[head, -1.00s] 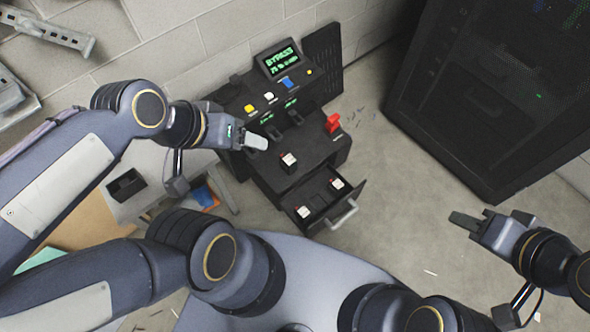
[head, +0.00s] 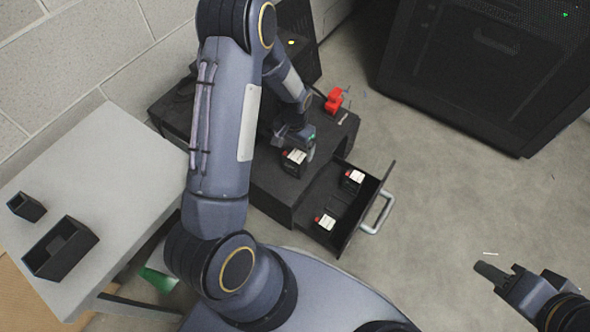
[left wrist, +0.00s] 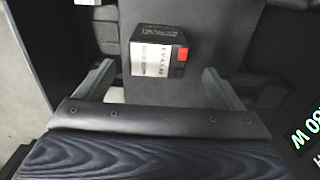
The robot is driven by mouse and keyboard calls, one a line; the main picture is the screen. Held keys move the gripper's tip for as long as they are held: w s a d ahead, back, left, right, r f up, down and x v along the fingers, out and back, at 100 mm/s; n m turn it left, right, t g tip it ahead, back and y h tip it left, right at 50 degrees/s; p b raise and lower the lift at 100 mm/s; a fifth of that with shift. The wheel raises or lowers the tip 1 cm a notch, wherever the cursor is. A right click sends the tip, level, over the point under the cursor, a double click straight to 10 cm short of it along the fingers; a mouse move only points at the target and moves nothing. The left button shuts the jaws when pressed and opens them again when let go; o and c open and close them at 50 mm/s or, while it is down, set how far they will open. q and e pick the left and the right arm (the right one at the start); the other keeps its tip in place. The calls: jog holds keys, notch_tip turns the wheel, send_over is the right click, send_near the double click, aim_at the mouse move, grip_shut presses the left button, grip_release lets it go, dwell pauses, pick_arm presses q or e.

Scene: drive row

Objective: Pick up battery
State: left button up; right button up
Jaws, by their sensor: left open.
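A small black battery (head: 294,162) with a white label and a red corner stands on the black cabinet's top. In the left wrist view the battery (left wrist: 158,50) lies between my spread fingers, nearer their tips, with a gap on each side. My left gripper (head: 301,143) is open and empty, just above and behind the battery; its fingers are partly hidden in the head view. Two similar batteries sit in the open drawer: one at the back (head: 353,178), one at the front (head: 325,222). My right gripper (head: 499,272) is far to the right, over the floor.
The open drawer (head: 343,243) juts out from the black cabinet (head: 268,195). A red part (head: 334,100) stands at the cabinet's right rear edge. A grey table (head: 122,170) on the left holds two dark bins.

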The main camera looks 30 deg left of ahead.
aim_at(295, 154)
pick_arm(q)
notch_tip(295, 154, down, 2)
jog(key=shift+f+b, duration=0.1)
jog(key=shift+b, duration=0.2)
notch_tip(295, 154, down, 4)
jog(key=b, duration=0.2)
jog(key=shift+s+d+f+b, duration=0.1)
jog(key=shift+d+f+b, duration=0.05)
jog(key=shift+b, duration=0.15)
jog(key=shift+f, duration=0.5)
jog(key=shift+r, duration=0.1)
jog(key=c, duration=1.6)
jog(key=shift+c, duration=0.2)
jog(key=shift+r, duration=0.15)
